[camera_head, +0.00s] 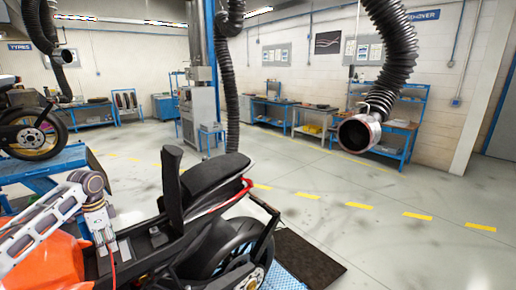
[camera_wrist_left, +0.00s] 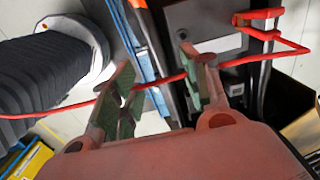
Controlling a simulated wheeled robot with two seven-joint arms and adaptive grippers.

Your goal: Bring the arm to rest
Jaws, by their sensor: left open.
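My left arm comes in from the left in the head view, over an orange motorcycle (camera_head: 50,262) with its black seat (camera_head: 217,175). My left gripper (camera_head: 108,246) points down above the open bay in front of the seat. In the left wrist view the gripper (camera_wrist_left: 160,85) has its two greenish fingers apart, with no object clamped between them. A thin red cable (camera_wrist_left: 75,108) runs across the picture past the fingers; I cannot tell whether it touches them. A grey box-like part (camera_wrist_left: 205,45) lies beyond the fingers. My right gripper is not in view.
A blue lift bench (camera_head: 40,165) carries another motorcycle (camera_head: 30,135) at the left. Black exhaust hoses hang from above, one ending in a metal nozzle (camera_head: 358,133). A dark mat (camera_head: 300,262) lies beside the near motorcycle. The floor at right is clear.

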